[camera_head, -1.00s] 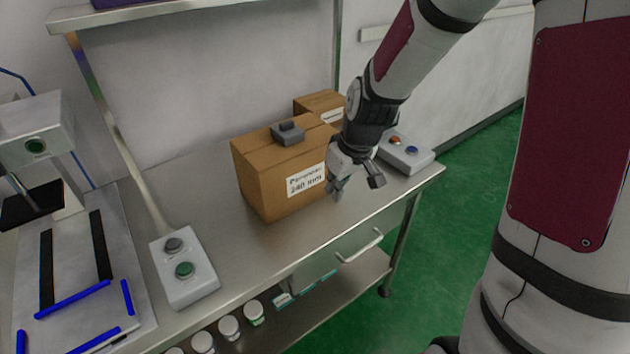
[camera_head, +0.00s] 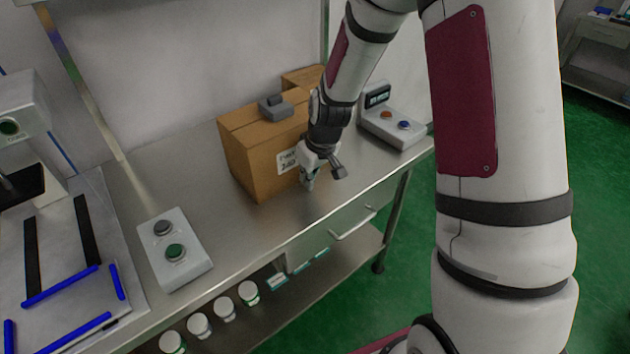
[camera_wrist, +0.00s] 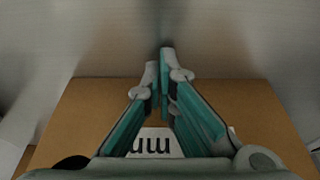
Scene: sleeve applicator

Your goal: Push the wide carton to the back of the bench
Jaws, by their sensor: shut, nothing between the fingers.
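The large brown carton (camera_head: 255,165) stands upright on the steel bench (camera_head: 225,225), with a white label (camera_head: 287,161) on its front and a small grey block (camera_head: 276,107) on top. A second brown carton (camera_head: 300,77) stands behind it, mostly hidden. My gripper (camera_head: 323,176) is low over the bench before the large carton's right front and covers part of its label. I cannot tell whether it touches. In the wrist view, my fingers are together and empty, over the brown carton (camera_wrist: 75,115) with "mm" showing on its label (camera_wrist: 155,145).
A control box with grey and green buttons (camera_head: 175,250) sits at the front left. Another box with a small display (camera_head: 393,125) stands right of the cartons. A fixture with blue strips (camera_head: 60,288) is at far left. A wall backs the bench.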

